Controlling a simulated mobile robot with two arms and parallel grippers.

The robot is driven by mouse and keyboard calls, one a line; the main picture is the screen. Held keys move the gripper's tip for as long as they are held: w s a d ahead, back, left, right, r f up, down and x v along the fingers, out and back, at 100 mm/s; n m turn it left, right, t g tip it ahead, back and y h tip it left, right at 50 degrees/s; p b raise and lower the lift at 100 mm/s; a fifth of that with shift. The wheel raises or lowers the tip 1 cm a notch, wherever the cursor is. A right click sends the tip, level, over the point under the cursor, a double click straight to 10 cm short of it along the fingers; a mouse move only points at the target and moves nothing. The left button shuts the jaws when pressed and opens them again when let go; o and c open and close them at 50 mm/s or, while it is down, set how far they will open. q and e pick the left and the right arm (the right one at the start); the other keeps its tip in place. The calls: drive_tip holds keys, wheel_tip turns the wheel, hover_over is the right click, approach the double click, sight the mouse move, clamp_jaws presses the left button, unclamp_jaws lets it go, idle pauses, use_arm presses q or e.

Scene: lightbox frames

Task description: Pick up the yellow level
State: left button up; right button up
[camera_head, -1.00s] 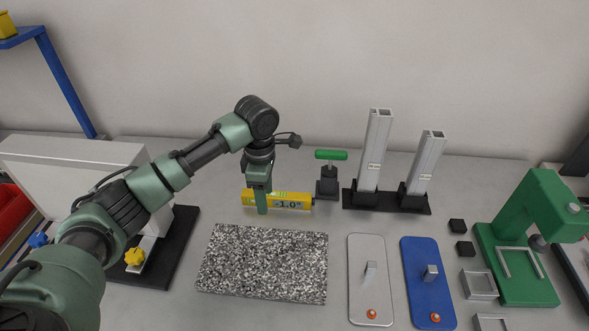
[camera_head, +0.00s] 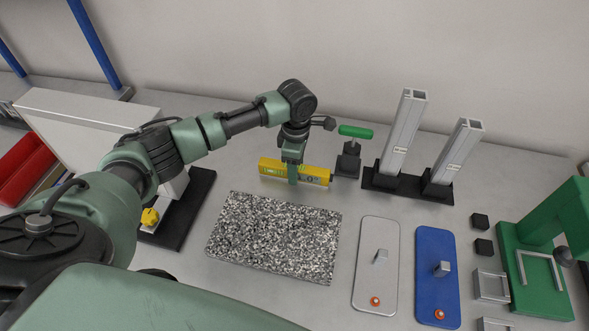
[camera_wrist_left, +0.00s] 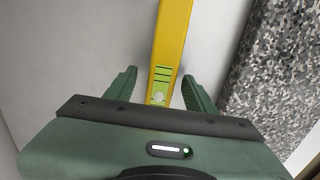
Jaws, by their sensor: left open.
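In the left wrist view the yellow level (camera_wrist_left: 171,40) runs between the two fingers of the open left gripper (camera_wrist_left: 160,90), with a visible gap on each side. A green bubble vial (camera_wrist_left: 162,74) shows on the level between the fingers. My right gripper is not in view.
The granite plate (camera_head: 275,237) lies in front of the level. A green-handled tool (camera_head: 348,158) stands close to its right end, with two upright metal profiles (camera_head: 405,130) beyond. Grey (camera_head: 377,285) and blue (camera_head: 437,280) plates lie front right.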

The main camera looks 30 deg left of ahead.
use_arm(q)
clamp_jaws()
drive_tip(key=shift+r, duration=0.1)
idle(0.3)
